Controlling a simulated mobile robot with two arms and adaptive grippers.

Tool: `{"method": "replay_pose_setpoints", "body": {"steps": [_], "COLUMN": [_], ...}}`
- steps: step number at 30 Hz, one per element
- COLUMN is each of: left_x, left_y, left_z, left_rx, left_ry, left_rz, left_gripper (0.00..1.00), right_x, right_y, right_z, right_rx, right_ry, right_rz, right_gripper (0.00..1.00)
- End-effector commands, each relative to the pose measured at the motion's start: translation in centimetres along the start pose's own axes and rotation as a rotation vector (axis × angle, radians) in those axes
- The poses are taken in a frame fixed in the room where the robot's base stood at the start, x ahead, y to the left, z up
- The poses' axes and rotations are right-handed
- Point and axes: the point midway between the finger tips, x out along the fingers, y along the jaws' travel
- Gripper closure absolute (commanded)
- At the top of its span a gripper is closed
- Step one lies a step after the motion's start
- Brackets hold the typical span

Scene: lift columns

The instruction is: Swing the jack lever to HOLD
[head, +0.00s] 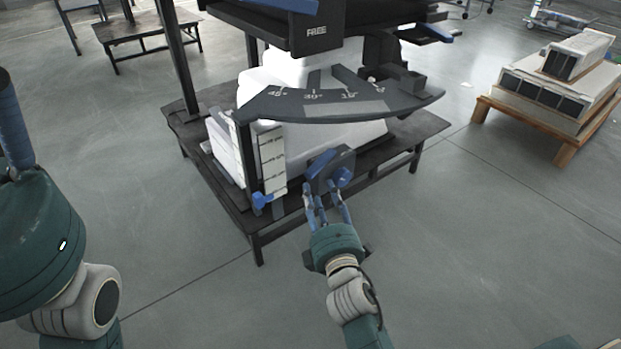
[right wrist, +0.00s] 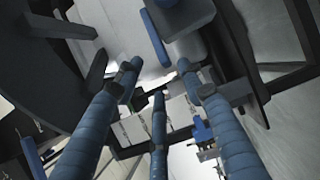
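A dark grey plate (head: 330,170) with a blue bar (head: 320,163) and a blue knob (head: 342,177) sits at the front of the machine, low on the dark table. I cannot tell whether this is the jack lever. A sign reading FREE (head: 316,32) is at the top; no HOLD label is readable. My right gripper (head: 325,190) is just in front of the plate, fingers apart; touching is unclear. In the right wrist view its blue fingers (right wrist: 158,95) are spread with nothing gripped; the blue bar (right wrist: 156,38) is beyond them. My left gripper (head: 12,120) shows partly at the left edge.
A curved dark angle scale (head: 340,105) overhangs the plate. A blue clamp knob (head: 262,200) is on the table's front left corner, beside white blocks (head: 271,160). The dark table (head: 405,140) stands on open grey floor. A wooden pallet with boxes (head: 565,150) is at right.

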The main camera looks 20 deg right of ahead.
Motion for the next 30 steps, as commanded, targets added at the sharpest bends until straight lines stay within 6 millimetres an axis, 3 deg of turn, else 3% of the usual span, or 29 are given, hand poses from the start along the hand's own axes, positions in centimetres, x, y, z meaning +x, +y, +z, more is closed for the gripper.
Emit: {"method": "replay_pose_setpoints", "body": {"steps": [6, 12, 18, 26, 30], "left_x": [0.1, 0.4, 0.8, 1.0, 1.0], "left_y": [0.2, 0.4, 0.5, 0.5, 0.5], "left_z": [-0.3, -0.9, -1.1, -1.2, -1.2], "left_rx": [0.002, 0.006, 0.008, 0.008, 0.008], "left_ry": [0.017, 0.040, 0.050, 0.054, 0.054], "left_rz": [0.007, 0.016, 0.023, 0.024, 0.024], "left_gripper": [0.40, 0.40, 0.40, 0.40, 0.40], "right_x": [4.4, 7.5, 8.9, 9.0, 9.0], "right_y": [0.0, -0.2, -0.1, -0.1, -0.1], "right_z": [0.0, 0.0, 0.0, 0.0, 0.0], "right_rx": [-0.001, -0.001, 0.000, 0.000, 0.000], "right_ry": [0.001, 0.001, 0.001, 0.001, 0.000], "right_rz": [0.002, 0.000, -0.001, -0.002, -0.002], "right_gripper": [0.60, 0.60, 0.60, 0.60, 0.84]}}
